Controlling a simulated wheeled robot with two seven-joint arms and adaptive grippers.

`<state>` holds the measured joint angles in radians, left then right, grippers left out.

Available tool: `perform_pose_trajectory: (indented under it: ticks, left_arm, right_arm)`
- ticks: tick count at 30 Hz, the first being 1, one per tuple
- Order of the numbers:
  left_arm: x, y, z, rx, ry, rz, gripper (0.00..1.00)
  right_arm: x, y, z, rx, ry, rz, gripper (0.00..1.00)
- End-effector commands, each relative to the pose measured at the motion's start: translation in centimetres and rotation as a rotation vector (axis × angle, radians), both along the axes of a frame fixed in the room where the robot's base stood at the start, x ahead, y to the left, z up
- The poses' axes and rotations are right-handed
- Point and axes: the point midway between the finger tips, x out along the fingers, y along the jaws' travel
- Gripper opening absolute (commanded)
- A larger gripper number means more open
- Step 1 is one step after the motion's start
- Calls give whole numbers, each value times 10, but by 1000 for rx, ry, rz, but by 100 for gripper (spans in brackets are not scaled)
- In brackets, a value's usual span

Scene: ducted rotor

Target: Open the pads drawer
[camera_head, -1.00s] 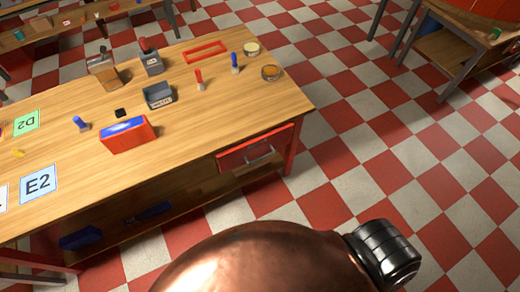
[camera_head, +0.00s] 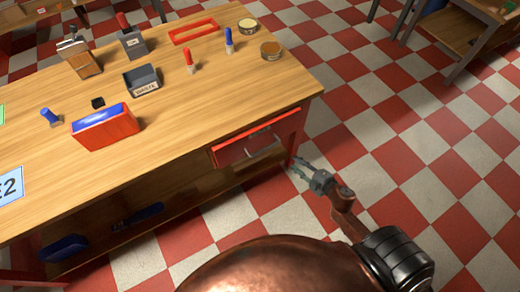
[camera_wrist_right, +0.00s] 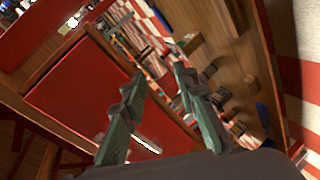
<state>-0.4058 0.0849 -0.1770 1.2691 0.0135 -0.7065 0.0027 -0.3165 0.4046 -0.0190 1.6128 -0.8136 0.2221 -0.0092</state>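A red drawer front (camera_head: 232,153) with a silver bar handle (camera_head: 262,151) sits under the right end of the wooden table. It looks shut, and I can read no label on it. My right gripper (camera_head: 298,166) is in front of the table's right corner, to the right of the handle and apart from it. In the right wrist view its two greenish fingers (camera_wrist_right: 160,77) are spread with nothing between them. A large red panel (camera_wrist_right: 95,90), probably the drawer front, fills the left of that view behind the fingers. My left gripper is not in view.
The wooden tabletop (camera_head: 190,118) holds a red box with a blue top (camera_head: 105,127), a grey bin (camera_head: 142,81), a red tray frame (camera_head: 194,31) and small tools. A shelf below holds dark blue items (camera_head: 64,248).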

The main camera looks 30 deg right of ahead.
Motion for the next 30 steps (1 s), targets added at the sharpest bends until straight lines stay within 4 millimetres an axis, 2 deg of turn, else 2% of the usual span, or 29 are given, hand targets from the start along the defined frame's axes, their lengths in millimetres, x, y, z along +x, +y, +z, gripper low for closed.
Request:
perform_pose_trajectory:
  ticks: [1,4,6,9,14,24,30]
  left_arm:
    - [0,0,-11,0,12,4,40]
    - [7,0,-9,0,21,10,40]
    - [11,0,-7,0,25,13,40]
    - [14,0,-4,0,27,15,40]
    - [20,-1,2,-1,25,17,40]
    - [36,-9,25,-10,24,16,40]
    - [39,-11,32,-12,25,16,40]
  right_arm:
    - [10,16,18,-63,-60,82,27]
    - [20,47,63,-165,-160,210,27]
    - [22,63,84,-217,-207,270,27]
    - [22,77,101,-259,-244,318,27]
    - [33,85,106,-272,-259,333,27]
    - [79,105,95,-270,-257,331,27]
    - [92,110,94,-269,-256,329,27]
